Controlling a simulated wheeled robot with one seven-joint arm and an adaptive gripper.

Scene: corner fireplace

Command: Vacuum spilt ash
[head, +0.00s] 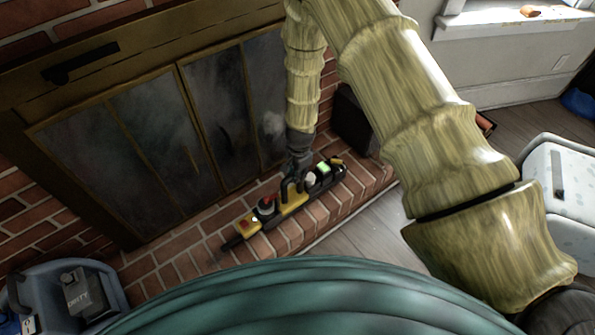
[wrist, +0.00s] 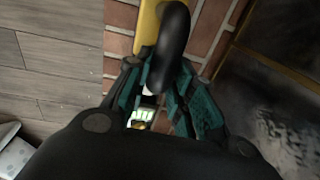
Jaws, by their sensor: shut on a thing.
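A long yellow and black handheld vacuum (head: 249,223) lies along or just above the brick hearth; I cannot tell if it touches. It has a red button, a dark nozzle at its lower left end and a lit green panel toward its upper right end. My gripper (head: 296,183) is shut on it near its middle, from above. In the wrist view, my gripper's teal fingers (wrist: 156,82) close around the vacuum's dark curved handle (wrist: 175,42), with its yellow body beyond. I cannot make out any spilt ash on the bricks; my gripper and the vacuum hide part of the hearth.
The fireplace's dark glass doors (head: 150,130) stand right behind the brick hearth (head: 185,242). A white speckled container (head: 565,180) stands at right. Bare wooden floor (head: 370,218) lies in front of the hearth.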

